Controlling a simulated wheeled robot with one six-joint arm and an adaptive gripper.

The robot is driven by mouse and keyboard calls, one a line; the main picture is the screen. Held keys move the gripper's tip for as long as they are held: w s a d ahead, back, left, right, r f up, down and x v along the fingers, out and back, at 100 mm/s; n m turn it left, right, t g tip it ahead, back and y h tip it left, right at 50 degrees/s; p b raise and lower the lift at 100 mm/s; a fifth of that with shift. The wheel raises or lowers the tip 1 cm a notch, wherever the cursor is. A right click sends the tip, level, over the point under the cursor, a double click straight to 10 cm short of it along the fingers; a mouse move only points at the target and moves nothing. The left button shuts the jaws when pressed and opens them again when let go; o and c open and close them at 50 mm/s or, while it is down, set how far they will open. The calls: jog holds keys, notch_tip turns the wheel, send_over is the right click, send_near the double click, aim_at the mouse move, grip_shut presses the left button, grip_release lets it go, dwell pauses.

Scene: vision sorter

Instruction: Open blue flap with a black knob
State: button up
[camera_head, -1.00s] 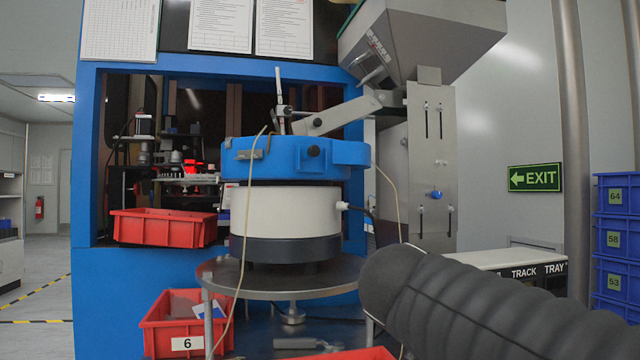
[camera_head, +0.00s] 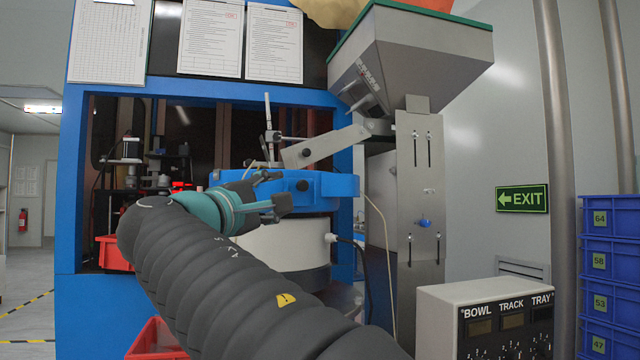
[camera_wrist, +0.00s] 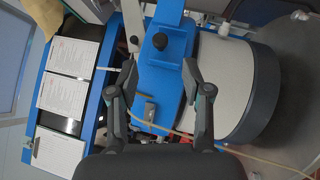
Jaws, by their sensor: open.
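The blue bowl (camera_head: 335,184) sits on a white drum (camera_head: 285,248) in front of the blue machine frame. Its blue flap carries a black knob (camera_head: 302,186), which also shows in the wrist view (camera_wrist: 160,41) on the blue flap (camera_wrist: 163,75). My gripper (camera_head: 277,190) is in front of the bowl, just left of the knob in the head view. In the wrist view my gripper (camera_wrist: 160,68) is open and empty, with the knob beyond and between its fingertips. My gripper and arm hide the bowl's left part.
A metal chute (camera_head: 325,146) and an upright rod stand above the bowl. A grey hopper (camera_head: 425,60) is at upper right. A control box (camera_head: 480,310) stands front right, and blue crates (camera_head: 610,270) are stacked beyond. A red bin (camera_head: 158,340) is low at left.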

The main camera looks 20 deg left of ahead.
aim_at(301, 187)
jog(key=p+x, duration=0.2)
jog(key=x, duration=0.7)
jog(key=shift+w+d, duration=0.1)
jog(key=shift+w, duration=0.1)
grip_shut()
